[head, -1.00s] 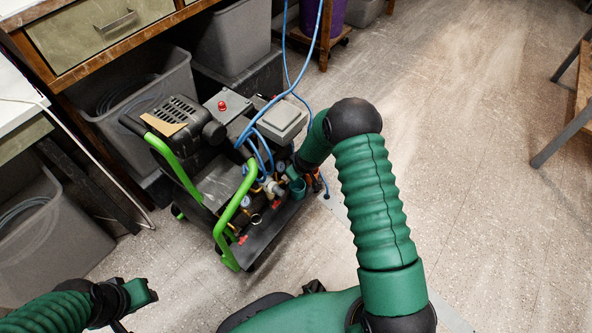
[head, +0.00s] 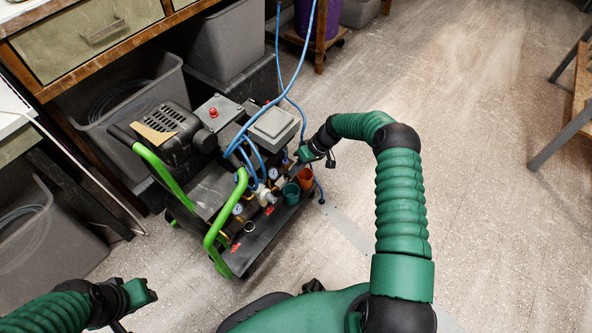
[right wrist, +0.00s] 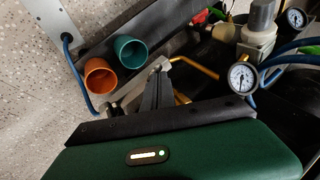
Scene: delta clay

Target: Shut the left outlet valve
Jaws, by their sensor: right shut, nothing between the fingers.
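The compressor (head: 215,190) stands on the floor with green tube handles, gauges and brass fittings at its front. Two small red handles show low on it, a left one (head: 235,247) and a right one (head: 269,211); which way they are turned is too small to tell. My right gripper (head: 295,171) is shut and empty at the compressor's right end, by the cups and apart from the left red handle. Its fingers show in the right wrist view (right wrist: 157,90), near brass pipe and a gauge (right wrist: 242,77). My left gripper (head: 140,297) is at the lower left, its jaws unclear.
A teal cup (head: 291,193) and an orange cup (head: 305,179) sit at the compressor's right end. Blue hoses (head: 275,108) rise from it. Grey bins (head: 130,95) and a wooden bench (head: 60,80) stand behind.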

